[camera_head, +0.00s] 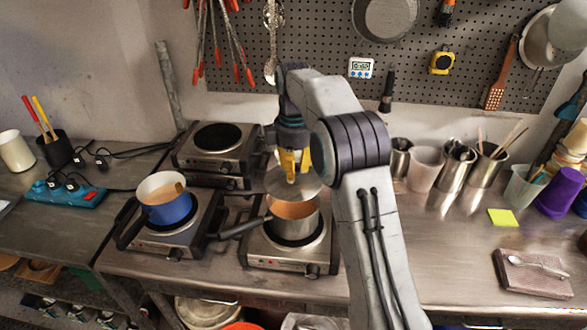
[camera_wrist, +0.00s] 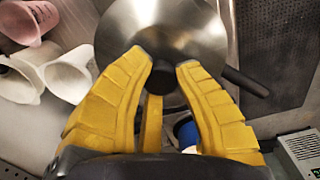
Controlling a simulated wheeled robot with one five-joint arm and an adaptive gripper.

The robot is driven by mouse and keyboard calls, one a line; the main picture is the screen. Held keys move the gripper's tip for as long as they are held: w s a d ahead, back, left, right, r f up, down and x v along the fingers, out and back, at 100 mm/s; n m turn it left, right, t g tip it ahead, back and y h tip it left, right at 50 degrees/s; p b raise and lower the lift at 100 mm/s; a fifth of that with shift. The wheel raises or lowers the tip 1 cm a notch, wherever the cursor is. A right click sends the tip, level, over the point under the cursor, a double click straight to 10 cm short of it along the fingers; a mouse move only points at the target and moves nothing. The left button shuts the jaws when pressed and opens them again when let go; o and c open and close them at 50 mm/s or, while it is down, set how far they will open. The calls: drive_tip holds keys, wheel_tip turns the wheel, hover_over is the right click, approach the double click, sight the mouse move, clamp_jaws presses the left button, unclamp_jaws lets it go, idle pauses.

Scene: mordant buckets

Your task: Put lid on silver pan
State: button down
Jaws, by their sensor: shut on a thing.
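The silver pan (camera_head: 292,228) stands on a front hot plate with its dark handle to the left. Orange content shows inside it, and its top is uncovered at the front. My gripper (camera_head: 290,172) is shut on the dark knob of the round metal lid (camera_head: 309,186). The lid is held above the pan and towards its far side, apart from the rim as far as I can tell. In the wrist view, the yellow fingers of my gripper (camera_wrist: 163,62) close around the knob, and the shiny lid (camera_wrist: 160,25) hides most of the pan.
A blue pot (camera_head: 168,208) stands on the hot plate to the left. An empty hot plate (camera_head: 213,140) is behind. Several metal and pale cups (camera_head: 425,168) stand to the right along the wall. The counter near the yellow note (camera_head: 503,217) is mostly clear.

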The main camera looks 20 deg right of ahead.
drive_tip(key=shift+f+b, duration=2.4)
drive_tip(key=shift+f, duration=0.1)
drive_tip(key=shift+f, duration=0.75)
idle(0.4)
drive_tip(key=c, duration=1)
unclamp_jaws()
wheel_tip(320, 180, up, 11)
drive_tip(key=shift+w+f, duration=0.1)
drive_tip(key=shift+f, duration=0.1)
drive_tip(key=shift+r, duration=0.55)
drive_tip(key=shift+r, duration=0.15)
